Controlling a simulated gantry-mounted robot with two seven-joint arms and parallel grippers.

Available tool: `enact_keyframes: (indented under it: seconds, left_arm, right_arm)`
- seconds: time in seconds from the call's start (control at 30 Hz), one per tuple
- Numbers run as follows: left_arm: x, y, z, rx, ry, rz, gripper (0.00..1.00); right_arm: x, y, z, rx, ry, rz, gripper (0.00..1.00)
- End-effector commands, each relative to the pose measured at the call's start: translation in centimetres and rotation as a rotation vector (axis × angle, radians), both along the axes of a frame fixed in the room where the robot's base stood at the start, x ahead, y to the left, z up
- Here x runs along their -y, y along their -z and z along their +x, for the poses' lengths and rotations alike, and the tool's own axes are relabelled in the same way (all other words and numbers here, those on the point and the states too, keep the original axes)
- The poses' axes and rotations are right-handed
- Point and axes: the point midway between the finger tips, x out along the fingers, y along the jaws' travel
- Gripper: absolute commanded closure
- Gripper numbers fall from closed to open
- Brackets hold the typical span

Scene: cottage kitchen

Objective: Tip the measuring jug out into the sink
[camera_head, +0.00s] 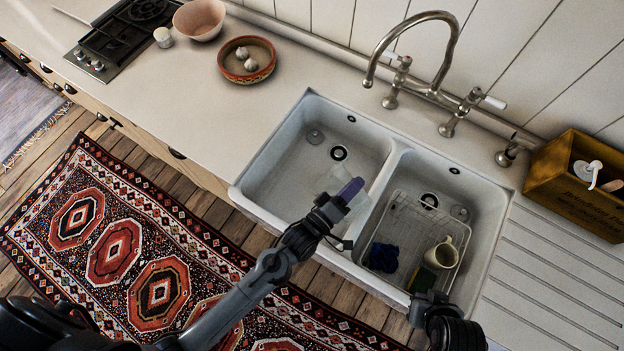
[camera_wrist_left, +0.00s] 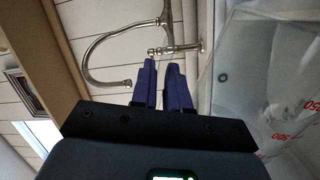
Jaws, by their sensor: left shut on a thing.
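My left gripper (camera_head: 347,196) is shut on the clear measuring jug (camera_head: 335,179), held above the sink's left basin (camera_head: 286,176), close to the divider. The jug's see-through body is faint from above. In the left wrist view, the purple fingertips (camera_wrist_left: 163,86) are close together, and the jug (camera_wrist_left: 265,85) with red markings fills the right side. I cannot tell its tilt or what is in it. My right arm's dark end (camera_head: 440,312) shows at the sink's front right edge; its fingers cannot be made out.
The tap (camera_head: 448,75) arches behind. A patterned bowl (camera_head: 246,60) and wooden caddy (camera_head: 570,190) stand on the counter. The left basin's floor looks clear.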

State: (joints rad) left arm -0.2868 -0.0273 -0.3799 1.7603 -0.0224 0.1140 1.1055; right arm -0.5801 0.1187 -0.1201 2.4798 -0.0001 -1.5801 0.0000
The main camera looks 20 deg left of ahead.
Motion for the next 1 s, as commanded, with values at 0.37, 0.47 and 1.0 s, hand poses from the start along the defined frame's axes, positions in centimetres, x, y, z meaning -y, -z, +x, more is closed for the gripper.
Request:
enact_keyframes:
  seconds: [0.37,0.47,1.0]
  left_arm:
    - [-1.6,0.6,0.6,-0.021,-0.001,-0.062,1.00]
    - [-2.0,0.8,0.8,-0.027,0.000,-0.080,1.00]
    - [-2.8,1.0,1.1,-0.040,0.000,-0.116,1.00]
  right_arm:
    - [0.0,1.0,0.0,0.000,0.000,0.000,1.00]
    - [0.0,1.3,0.0,0.000,0.000,0.000,1.00]
    - [0.1,1.7,0.0,0.000,-0.001,-0.002,1.00]
